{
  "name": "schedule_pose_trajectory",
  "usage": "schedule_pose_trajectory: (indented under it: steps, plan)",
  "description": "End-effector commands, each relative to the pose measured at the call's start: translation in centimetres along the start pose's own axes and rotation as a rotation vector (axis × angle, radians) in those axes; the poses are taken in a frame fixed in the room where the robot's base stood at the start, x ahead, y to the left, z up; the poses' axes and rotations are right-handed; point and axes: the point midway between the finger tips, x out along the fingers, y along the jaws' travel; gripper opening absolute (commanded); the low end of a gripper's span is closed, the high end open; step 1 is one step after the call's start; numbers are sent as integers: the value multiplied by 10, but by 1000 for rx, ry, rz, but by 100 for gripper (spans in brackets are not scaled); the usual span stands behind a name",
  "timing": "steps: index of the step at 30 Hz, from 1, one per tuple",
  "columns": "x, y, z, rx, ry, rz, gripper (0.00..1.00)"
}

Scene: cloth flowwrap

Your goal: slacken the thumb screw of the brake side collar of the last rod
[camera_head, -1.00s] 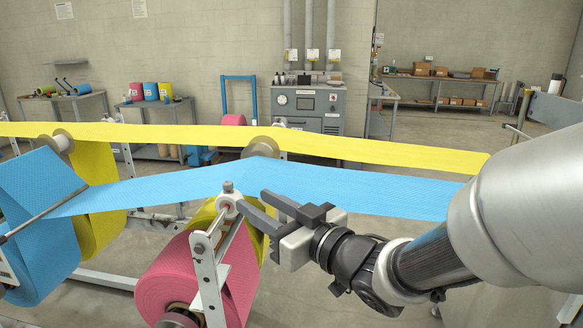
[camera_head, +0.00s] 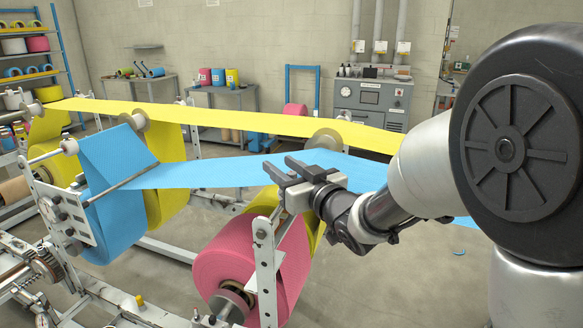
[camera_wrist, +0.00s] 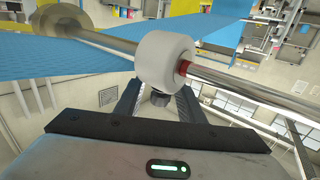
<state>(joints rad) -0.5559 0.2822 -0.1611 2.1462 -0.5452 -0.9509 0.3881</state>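A small dark thumb screw (camera_wrist: 160,98) sticks out of the collar towards my gripper (camera_wrist: 158,92). My gripper's two dark fingers are apart, one on each side of the screw, with visible gaps. In the head view my gripper (camera_head: 277,164) is at the near rod end above the pink roll (camera_head: 240,262); it hides the collar and screw there. Whether this is the brake side cannot be told.
The blue web (camera_head: 200,174) runs close behind my gripper, and the yellow web (camera_head: 230,121) runs farther back. A white upright bracket (camera_head: 264,265) stands just below my gripper. Blue (camera_head: 122,215) and yellow rolls hang to the left.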

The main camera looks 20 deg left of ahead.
Motion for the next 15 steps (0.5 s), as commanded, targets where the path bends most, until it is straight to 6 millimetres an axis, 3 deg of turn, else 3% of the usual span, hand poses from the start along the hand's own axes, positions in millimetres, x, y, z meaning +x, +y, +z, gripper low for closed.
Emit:
schedule_pose_trajectory:
  steps: [5,11,15]
  plan:
    - [0,0,0,0,0,0,35]
    - [0,0,0,0,0,0,3]
    - [0,0,0,0,0,-1,0]
